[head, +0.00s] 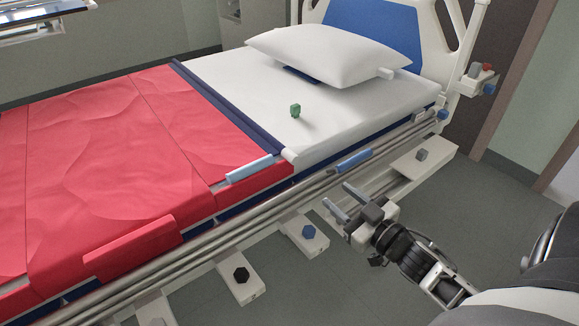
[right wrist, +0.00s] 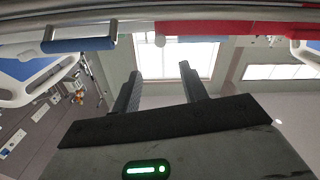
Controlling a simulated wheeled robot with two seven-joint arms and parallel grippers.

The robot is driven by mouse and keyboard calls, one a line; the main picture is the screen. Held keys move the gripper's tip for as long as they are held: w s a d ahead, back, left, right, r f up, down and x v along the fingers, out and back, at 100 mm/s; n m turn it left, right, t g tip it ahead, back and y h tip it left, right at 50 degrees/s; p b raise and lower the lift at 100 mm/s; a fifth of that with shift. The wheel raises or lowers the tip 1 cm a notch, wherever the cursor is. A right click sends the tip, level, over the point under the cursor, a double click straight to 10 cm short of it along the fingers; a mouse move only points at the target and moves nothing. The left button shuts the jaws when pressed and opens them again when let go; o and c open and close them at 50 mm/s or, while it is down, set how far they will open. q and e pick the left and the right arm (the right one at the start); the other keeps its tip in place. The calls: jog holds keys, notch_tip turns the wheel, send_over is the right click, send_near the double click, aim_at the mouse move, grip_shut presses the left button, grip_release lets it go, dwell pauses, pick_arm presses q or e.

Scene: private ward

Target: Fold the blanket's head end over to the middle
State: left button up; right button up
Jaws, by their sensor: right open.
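The red blanket (head: 110,140) lies flat over the left part of the bed, with a dark navy band (head: 225,105) along its head end. A light-blue bar (head: 250,168) sits at the blanket's near edge, close to that end. My right gripper (head: 343,203) is open and empty, beside the bed's near side rail, below and to the right of the blanket's head-end corner. In the right wrist view its two fingers (right wrist: 160,88) stand apart with nothing between them, and a red strip of the blanket (right wrist: 230,27) shows at the top. My left gripper is out of view.
A white pillow (head: 325,55) lies at the head of the bed. A small green block (head: 295,110) stands on the bare white sheet (head: 255,85). Metal rails (head: 215,232) with a blue grip (head: 354,160) run along the near side. Grey floor (head: 345,275) is clear there.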

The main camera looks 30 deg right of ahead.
aim_at(295, 161)
pick_arm(q)
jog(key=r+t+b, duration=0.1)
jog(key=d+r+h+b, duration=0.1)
jog(key=b, duration=0.1)
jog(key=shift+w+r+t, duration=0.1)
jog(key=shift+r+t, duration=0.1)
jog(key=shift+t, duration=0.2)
pick_arm(e)
jog(key=w, duration=0.5)
jog(key=w+a, duration=0.1)
jog(key=w, duration=0.9)
jog(key=shift+a, duration=0.15)
jog(key=shift+c, duration=0.5)
grip_shut()
jog(key=shift+r, duration=0.1)
